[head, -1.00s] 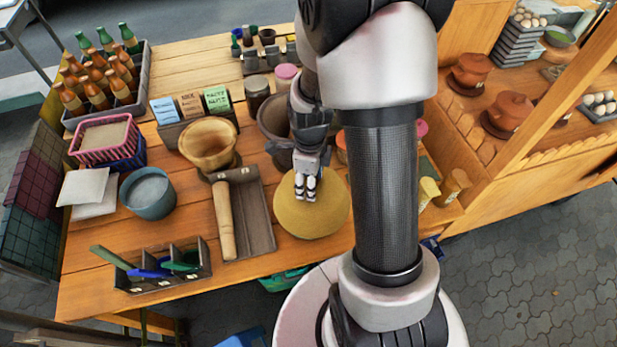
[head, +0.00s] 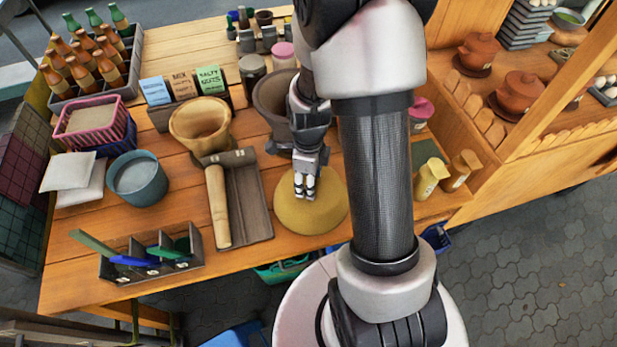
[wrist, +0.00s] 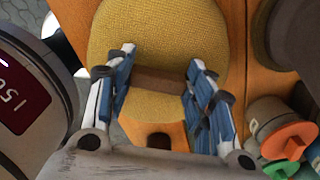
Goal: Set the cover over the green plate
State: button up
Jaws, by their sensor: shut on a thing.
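The cover is a yellow woven dome (head: 325,212) near the table's front edge, left of my arm in the head view. My gripper (head: 305,186) is above its top. In the wrist view, my gripper (wrist: 158,85) has its blue-padded fingers on both sides of the cover's brown handle (wrist: 158,79) and is shut on it. The woven cover (wrist: 160,35) fills the upper middle there. Whether its rim touches the table I cannot tell. I cannot pick out the green plate with certainty; my arm hides part of the table.
Yellow jars (head: 431,178) stand right of my arm. A divided box (head: 150,262) sits front left.

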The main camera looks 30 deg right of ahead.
dwell(0.3)
jog(key=o, duration=1.6)
jog(key=shift+c, duration=0.2)
notch_tip(320, 180, up, 12)
